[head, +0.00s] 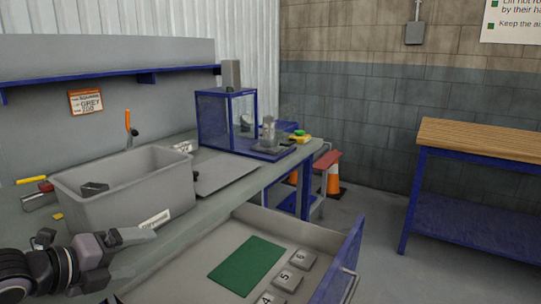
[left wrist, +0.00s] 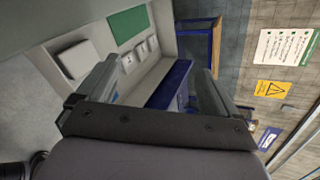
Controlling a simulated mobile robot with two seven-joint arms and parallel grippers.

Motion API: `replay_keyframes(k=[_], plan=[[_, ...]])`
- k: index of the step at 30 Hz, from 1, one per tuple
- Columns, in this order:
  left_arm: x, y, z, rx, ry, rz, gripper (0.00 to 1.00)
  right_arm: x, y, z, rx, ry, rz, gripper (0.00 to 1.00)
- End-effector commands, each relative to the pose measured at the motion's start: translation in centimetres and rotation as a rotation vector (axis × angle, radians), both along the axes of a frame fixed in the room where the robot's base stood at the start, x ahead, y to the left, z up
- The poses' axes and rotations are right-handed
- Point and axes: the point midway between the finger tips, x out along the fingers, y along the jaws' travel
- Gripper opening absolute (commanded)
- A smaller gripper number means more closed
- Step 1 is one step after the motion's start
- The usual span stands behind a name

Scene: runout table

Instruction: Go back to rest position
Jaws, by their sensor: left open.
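My left gripper (head: 133,237) reaches in from the lower left of the head view, above the front edge of the workbench (head: 120,285) and in front of the grey bin. In the left wrist view its two fingers (left wrist: 157,90) stand wide apart with nothing between them. The open drawer (head: 225,232) lies beyond the fingertips, with a green mat (head: 247,264) and several numbered grey blocks (head: 288,278) inside. My right gripper is in neither view.
A grey bin (head: 125,210) with dark parts inside stands on the bench. A blue-framed enclosure (head: 222,121) stands at the bench's far end. The drawer's blue front (head: 343,258) juts into the aisle. A wood-topped table (head: 480,139) stands at right, with open floor between.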

Motion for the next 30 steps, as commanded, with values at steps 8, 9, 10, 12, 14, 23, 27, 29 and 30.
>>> replay_keyframes(k=[8,9,10,12,14,23,27,29,30], plan=[[-2.1,-4.7,-8.0,-0.523,0.239,0.227,0.94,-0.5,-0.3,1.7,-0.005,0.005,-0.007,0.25],[-2.6,-5.2,-9.1,-0.594,0.274,0.269,0.94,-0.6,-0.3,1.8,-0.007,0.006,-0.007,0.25],[-3.1,-5.5,-9.9,-0.648,0.301,0.301,0.94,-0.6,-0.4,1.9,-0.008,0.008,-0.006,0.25],[-4.3,-6.3,-11.8,-0.773,0.361,0.384,0.94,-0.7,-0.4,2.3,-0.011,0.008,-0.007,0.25],[-5.4,-6.8,-13.3,-0.873,0.41,0.456,0.94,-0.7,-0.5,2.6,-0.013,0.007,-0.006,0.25],[-13.1,-8.7,-20.4,-1.33,0.614,0.877,0.94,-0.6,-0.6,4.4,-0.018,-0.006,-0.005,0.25],[-16.8,-9.1,-22.7,-1.485,0.665,1.065,0.94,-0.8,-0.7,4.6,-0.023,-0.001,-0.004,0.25],[-18.0,-9.3,-23.4,-1.529,0.676,1.121,0.94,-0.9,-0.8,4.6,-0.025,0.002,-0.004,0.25],[-18.6,-9.3,-23.7,-1.552,0.681,1.149,0.94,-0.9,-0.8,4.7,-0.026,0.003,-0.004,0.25]])
